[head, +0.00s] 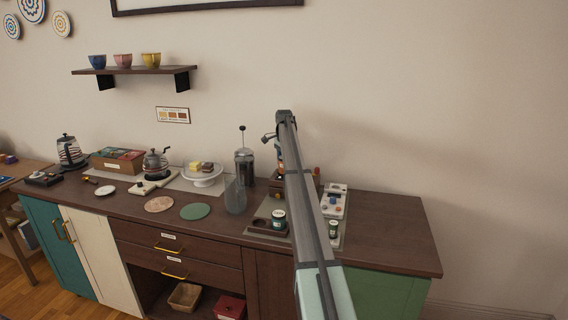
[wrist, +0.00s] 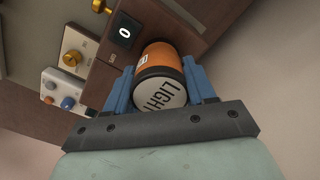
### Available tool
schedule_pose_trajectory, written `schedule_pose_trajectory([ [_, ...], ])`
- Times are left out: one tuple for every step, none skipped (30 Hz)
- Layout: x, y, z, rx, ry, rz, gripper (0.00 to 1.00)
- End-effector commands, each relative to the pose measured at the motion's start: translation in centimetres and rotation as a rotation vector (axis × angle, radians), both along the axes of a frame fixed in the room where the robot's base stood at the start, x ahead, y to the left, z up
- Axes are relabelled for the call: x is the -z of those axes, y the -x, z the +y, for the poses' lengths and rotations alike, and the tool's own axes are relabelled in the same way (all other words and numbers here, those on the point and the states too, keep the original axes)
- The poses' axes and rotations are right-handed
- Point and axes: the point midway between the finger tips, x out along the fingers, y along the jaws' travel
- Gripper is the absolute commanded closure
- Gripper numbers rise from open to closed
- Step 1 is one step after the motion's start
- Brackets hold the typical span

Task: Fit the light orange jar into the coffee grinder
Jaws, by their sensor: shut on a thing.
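In the wrist view, my gripper (wrist: 158,66) has its blue fingers on both sides of the light orange jar (wrist: 163,57). The jar's pale, dark-rimmed end reading "LIGHT" faces the camera. Its far end points at the brown coffee grinder (wrist: 165,20), which has a small display reading 0 and a brass knob. The jar's far end is hidden, so I cannot tell whether it touches or sits in the grinder. In the head view, my arm covers most of the grinder, the jar and the gripper.
A white panel with knobs (head: 335,200) stands right of my arm. Small dark jars (head: 279,219) stand on a grey mat in front. A French press (head: 244,166) and a glass carafe (head: 235,197) stand to the left. The counter's right end (head: 398,235) is clear.

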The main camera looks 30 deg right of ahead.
Motion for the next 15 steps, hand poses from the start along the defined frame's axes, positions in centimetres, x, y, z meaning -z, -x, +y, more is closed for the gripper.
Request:
schedule_pose_trajectory([
  [-0.03, 0.0, 0.0, 0.0, 0.0, 0.0, 0.81],
  [-0.03, 0.0, 0.0, 0.0, 0.0, 0.0, 0.81],
  [-0.01, 0.0, 0.0, 0.0, 0.0, 0.0, 0.81],
  [0.0, 0.0, 0.0, 0.0, 0.0, 0.0, 0.81],
  [0.03, 0.0, 0.0, 0.0, 0.0, 0.0, 0.81],
  [0.07, 0.0, 0.0, 0.0, 0.0, 0.0, 0.81],
  [0.11, 0.0, 0.0, 0.0, 0.0, 0.0, 0.81],
  [0.16, 0.0, 0.0, 0.0, 0.0, 0.0, 0.81],
  [0.23, 0.0, 0.0, 0.0, 0.0, 0.0, 0.81],
  [0.28, 0.0, 0.0, 0.0, 0.0, 0.0, 0.81],
  [0.35, 0.0, 0.0, 0.0, 0.0, 0.0, 0.81],
  [0.43, 0.0, 0.0, 0.0, 0.0, 0.0, 0.81],
  [0.5, 0.0, 0.0, 0.0, 0.0, 0.0, 0.81],
  [0.56, 0.0, 0.0, 0.0, 0.0, 0.0, 0.81],
  [0.64, 0.0, 0.0, 0.0, 0.0, 0.0, 0.81],
])
